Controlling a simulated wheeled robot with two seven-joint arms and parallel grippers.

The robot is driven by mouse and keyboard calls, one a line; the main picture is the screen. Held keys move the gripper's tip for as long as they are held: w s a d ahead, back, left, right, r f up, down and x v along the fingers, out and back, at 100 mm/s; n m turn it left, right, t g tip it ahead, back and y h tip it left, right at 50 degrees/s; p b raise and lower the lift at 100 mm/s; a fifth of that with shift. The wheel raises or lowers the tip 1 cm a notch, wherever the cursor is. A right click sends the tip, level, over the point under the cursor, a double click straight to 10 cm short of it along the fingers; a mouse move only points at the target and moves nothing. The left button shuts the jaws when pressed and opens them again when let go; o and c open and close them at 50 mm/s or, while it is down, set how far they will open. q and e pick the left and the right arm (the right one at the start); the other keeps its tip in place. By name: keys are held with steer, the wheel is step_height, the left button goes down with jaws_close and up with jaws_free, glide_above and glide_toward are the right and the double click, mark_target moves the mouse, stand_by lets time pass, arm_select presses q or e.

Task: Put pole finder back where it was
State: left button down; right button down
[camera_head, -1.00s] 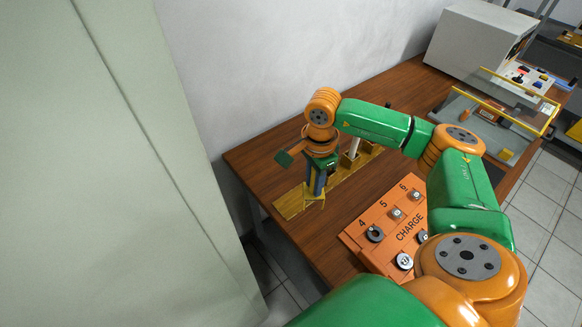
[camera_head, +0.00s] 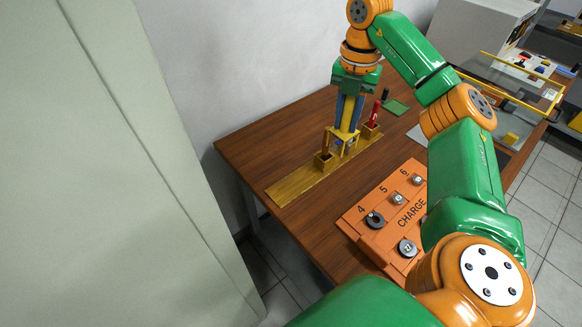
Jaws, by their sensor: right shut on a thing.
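My right gripper (camera_head: 343,139) points down over the wooden rack (camera_head: 291,187), between its two visible holders. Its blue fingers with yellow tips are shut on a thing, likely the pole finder. The tips hide most of that thing, and I cannot tell whether it touches the rack. A brown stick stands in the left holder (camera_head: 324,160). A red tool (camera_head: 375,114) stands in the right holder (camera_head: 371,131). My left gripper is not in view.
The orange CHARGE box (camera_head: 381,226) with numbered round fittings stands in front of the rack. A glass-sided case with a yellow frame (camera_head: 511,98) is at the right. The brown table (camera_head: 297,123) is bare behind the rack.

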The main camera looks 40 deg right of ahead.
steer(key=w+a+f, duration=0.1)
steer(key=a+f, duration=0.2)
steer(key=f, duration=0.1)
steer(key=w+a+f+p, duration=0.1)
steer(key=w+a+f, duration=0.1)
steer(key=a+f, duration=0.2)
steer(key=w+a+f, duration=0.1)
steer(key=a+f, duration=0.3)
steer(key=shift+w+p, duration=0.35)
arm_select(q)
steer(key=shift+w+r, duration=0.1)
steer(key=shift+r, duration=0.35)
arm_select(e)
steer(key=shift+f, duration=0.1)
steer(key=shift+f, duration=0.1)
steer(key=c, duration=0.7)
jaws_free()
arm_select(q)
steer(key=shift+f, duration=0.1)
